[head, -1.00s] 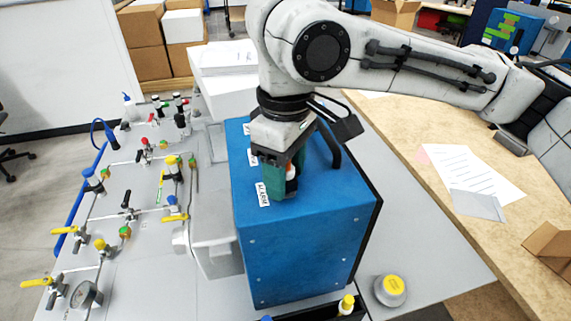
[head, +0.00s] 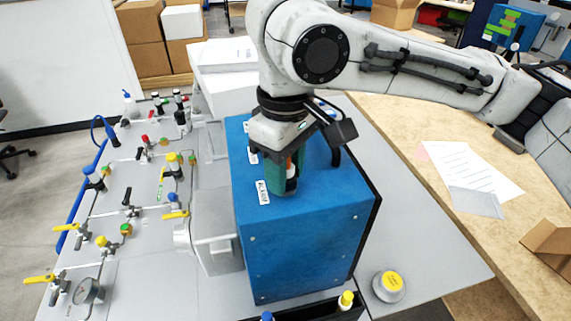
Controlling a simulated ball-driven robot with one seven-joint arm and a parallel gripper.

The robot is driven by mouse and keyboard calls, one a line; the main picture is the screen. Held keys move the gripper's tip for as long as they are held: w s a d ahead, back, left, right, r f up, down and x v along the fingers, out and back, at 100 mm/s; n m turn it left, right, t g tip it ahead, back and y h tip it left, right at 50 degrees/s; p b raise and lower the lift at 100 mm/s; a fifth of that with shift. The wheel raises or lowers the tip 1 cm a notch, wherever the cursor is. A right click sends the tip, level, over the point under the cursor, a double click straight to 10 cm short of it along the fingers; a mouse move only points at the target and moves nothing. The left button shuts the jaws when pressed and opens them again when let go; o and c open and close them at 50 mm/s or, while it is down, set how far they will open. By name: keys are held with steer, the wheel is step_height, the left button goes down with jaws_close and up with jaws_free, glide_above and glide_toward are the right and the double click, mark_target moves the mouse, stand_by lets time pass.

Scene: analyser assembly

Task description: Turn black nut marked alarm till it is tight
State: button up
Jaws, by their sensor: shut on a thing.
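The blue analyser box (head: 305,240) stands upright on the grey bench, with white labels along the left edge of its top. The label reading ALARM (head: 262,192) is nearest the front. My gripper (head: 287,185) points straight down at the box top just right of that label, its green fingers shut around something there. A small orange and white part shows between the fingers.
A black handle (head: 335,150) rises from the box top right of my gripper. Left is a grey panel with valves, yellow levers and a gauge (head: 88,290). A round yellow-topped container (head: 391,284) and a black tray (head: 322,307) are at the front.

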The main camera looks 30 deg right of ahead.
steer(key=m+p, duration=0.1)
steer(key=m, duration=0.1)
steer(key=m+p, duration=0.1)
steer(key=m, duration=0.1)
steer(key=m+p, duration=0.1)
steer(key=m, duration=0.1)
steer(key=shift+r+p, duration=0.25)
steer(key=shift+p, duration=0.15)
steer(key=m+p, duration=0.5)
steer(key=m, duration=0.4)
steer(key=shift+f+m, duration=0.25)
steer(key=shift+m, duration=0.15)
steer(key=m, duration=0.2)
steer(key=shift+m, duration=0.3)
steer(key=m, duration=0.4)
steer(key=shift+r, duration=0.1)
steer(key=o, duration=1)
